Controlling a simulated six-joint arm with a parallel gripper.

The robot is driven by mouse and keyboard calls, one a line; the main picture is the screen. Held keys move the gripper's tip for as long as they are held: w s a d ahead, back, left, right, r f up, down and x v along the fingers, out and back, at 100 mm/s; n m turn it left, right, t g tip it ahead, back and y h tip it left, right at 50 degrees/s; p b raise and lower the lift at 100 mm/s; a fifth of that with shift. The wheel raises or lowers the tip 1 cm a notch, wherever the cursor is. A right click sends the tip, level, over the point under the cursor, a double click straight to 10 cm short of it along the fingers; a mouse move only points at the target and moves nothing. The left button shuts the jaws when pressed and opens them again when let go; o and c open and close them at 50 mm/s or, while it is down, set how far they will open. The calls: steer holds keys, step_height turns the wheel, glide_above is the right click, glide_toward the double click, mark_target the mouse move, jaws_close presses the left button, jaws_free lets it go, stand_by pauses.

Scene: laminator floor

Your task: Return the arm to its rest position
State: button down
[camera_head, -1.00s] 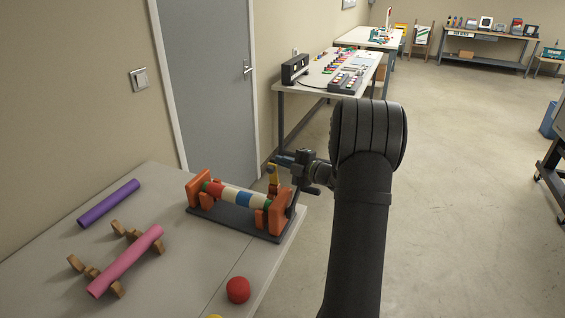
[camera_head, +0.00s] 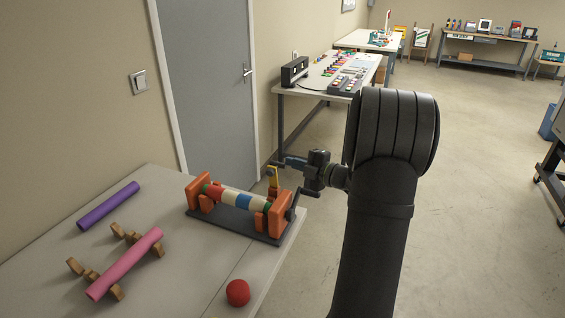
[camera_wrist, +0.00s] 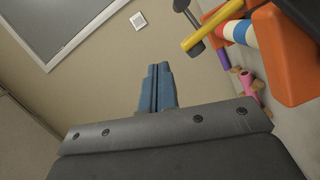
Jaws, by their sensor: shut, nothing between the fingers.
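My gripper (camera_head: 282,161) is just above and beyond the right end of the roller machine, close to the yellow crank handle (camera_head: 273,176). Its blue fingers (camera_wrist: 158,84) are pressed together in the wrist view, with nothing between them. The roller machine (camera_head: 238,222) has orange end blocks, a striped roller and a dark base, and stands at the table's right side. In the wrist view the yellow handle (camera_wrist: 213,27) lies to the right of the fingers, apart from them in the picture.
The table (camera_head: 190,275) holds a purple tube (camera_head: 108,206), a pink tube (camera_head: 125,264) on wooden cradles and a red ball (camera_head: 238,293). A grey door (camera_head: 205,85) and wall stand behind. Open floor (camera_head: 470,190) lies to the right.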

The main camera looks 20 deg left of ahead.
mark_target(283, 164)
steer(key=shift+r+v, duration=0.1)
steer(key=shift+v, duration=1.05)
steer(key=shift+r+v, duration=0.15)
steer(key=shift+v, duration=1.05)
steer(key=shift+w+a, duration=0.15)
steer(key=w+a+f, duration=0.1)
steer(key=a, duration=0.2)
steer(key=w+a+f, duration=0.2)
steer(key=a, duration=0.1)
steer(key=w+a+f, duration=0.1)
steer(key=a, duration=0.2)
steer(key=shift+w+a+f, duration=0.2)
steer(key=shift+a+f, duration=0.05)
steer(key=shift+f, duration=0.1)
